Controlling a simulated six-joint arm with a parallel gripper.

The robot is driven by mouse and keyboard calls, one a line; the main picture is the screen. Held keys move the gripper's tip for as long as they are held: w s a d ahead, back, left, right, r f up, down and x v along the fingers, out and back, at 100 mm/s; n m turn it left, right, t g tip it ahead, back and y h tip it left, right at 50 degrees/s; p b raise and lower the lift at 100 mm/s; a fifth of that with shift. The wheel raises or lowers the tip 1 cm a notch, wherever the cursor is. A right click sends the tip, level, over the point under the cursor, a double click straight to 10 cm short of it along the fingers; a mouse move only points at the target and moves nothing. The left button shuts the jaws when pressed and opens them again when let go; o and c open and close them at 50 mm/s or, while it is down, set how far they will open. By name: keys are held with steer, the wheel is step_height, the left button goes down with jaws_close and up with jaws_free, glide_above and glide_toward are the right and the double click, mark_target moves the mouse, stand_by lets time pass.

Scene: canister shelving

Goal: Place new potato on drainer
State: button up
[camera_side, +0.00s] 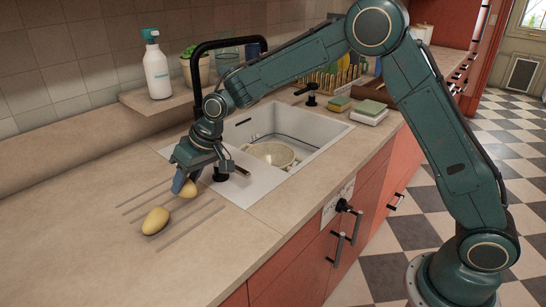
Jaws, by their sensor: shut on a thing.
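My gripper (187,178) is low over the grooved drainer (172,241) on the counter left of the sink. It is shut on a yellow potato (188,189), which is partly hidden by the fingers. I cannot tell whether this potato touches the drainer surface. Another yellow potato (155,221) lies on the drainer grooves, in front and to the left of my gripper, apart from the held one.
The white sink (315,134) is right of the drainer, with a round colander (270,153) in it. A black tap (197,75) rises behind my gripper. A white spray bottle (157,70) stands on the back ledge. The counter's left side is clear.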

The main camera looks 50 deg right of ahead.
mark_target(190, 191)
steer(key=shift+f, duration=2.15)
steer(key=o, duration=1)
steer(key=shift+f, duration=0.1)
steer(key=shift+s+d+r, duration=0.1)
steer(key=shift+d+r, duration=0.05)
steer(key=shift+r, duration=0.4)
steer(key=v, duration=1.1)
steer(key=shift+s, duration=0.1)
steer(key=shift+r, duration=0.1)
